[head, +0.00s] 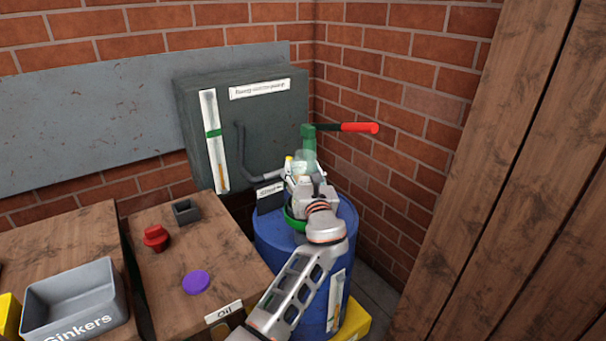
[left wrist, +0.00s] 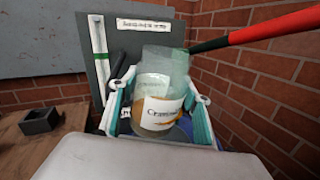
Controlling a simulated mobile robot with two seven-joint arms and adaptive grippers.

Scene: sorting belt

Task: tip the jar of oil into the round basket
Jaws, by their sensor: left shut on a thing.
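My left gripper (head: 300,180) is over the top of a blue barrel (head: 345,225). It is shut on a clear jar (head: 304,160). In the left wrist view the jar (left wrist: 158,108) sits between the two finger pads, with a white label, partly legible, and amber contents low inside. It looks roughly upright there. A green round rim (head: 292,221), likely the round basket, shows on the barrel beneath the gripper; most of it is hidden by the gripper and arm. My right gripper is not in view.
A grey cabinet (head: 270,125) stands behind, and a red-handled green lever (head: 358,127) juts out beside the jar. A wooden stand (head: 165,285) marked "Oil" bears a purple disc (head: 196,282), a red knob-like piece (head: 156,237) and a dark square cup (head: 186,211). A grey "Sinkers" tray (head: 72,277) is left.

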